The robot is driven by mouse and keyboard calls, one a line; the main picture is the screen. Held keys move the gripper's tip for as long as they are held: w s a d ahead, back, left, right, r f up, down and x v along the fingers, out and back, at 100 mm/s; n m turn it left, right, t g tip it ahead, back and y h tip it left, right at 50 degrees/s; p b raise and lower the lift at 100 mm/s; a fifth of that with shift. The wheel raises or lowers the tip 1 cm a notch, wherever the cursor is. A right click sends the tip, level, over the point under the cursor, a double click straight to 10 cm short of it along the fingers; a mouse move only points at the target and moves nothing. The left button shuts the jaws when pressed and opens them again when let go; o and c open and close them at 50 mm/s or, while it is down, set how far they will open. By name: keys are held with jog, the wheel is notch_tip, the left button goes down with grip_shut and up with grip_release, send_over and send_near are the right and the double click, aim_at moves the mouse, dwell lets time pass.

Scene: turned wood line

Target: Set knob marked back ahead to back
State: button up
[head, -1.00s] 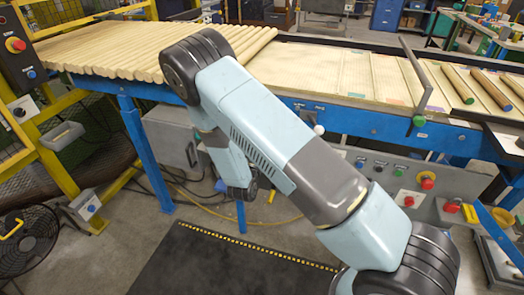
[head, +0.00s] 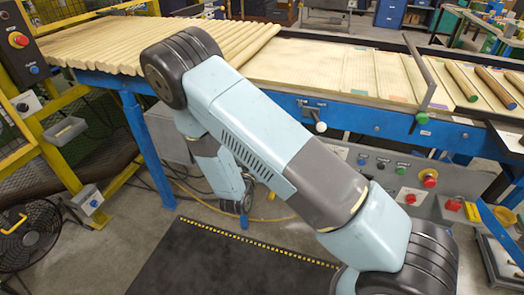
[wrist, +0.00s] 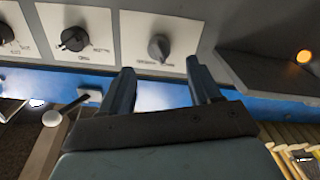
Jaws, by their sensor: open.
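The wrist view shows three dark rotary knobs on pale plates on a grey panel: a left knob (wrist: 5,32), a middle knob (wrist: 73,38) and a right knob (wrist: 158,47). Their labels look upside down and are too small to read, so I cannot tell which is marked back ahead. My gripper (wrist: 161,71) is open and empty, with its two fingers pointing at the panel. The right knob lies between and just beyond the fingertips, with no visible contact. In the head view my arm hides the gripper and these knobs.
A blue-framed conveyor (head: 400,122) carries wooden rods behind my arm. A control box with a red button (head: 428,178) stands at right. In the wrist view, a white-balled lever (wrist: 52,118) is at lower left and an orange lamp (wrist: 304,56) at right.

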jog(key=v, duration=0.7)
jog(key=shift+w, duration=0.1)
jog(key=w+r+m+g+y, duration=0.3)
jog(key=w+r+g+y, duration=0.15)
jog(key=w+r, duration=0.45)
jog(key=s+d+r+n+g+y, duration=0.1)
jog(key=s+d+r+y, duration=0.15)
jog(key=r, duration=0.55)
jog(key=s+d+r+g+y, duration=0.1)
jog(key=d+r+g+y, duration=0.15)
jog(key=r, duration=0.55)
jog(key=s+d+r+n+g, duration=0.1)
jog(key=s+d+r+n, duration=0.1)
jog(key=s+d+r, duration=0.85)
jog(key=s+d+r+g+h, duration=0.1)
jog(key=s+d+r, duration=0.1)
jog(key=s+d, duration=0.3)
jog(key=s+d+r+g+h, duration=0.1)
jog(key=s+d, duration=0.4)
jog(key=s, duration=0.6)
jog(key=shift+s+r+h, duration=0.25)
jog(key=shift+r+h, duration=0.35)
jog(key=shift+h, duration=0.05)
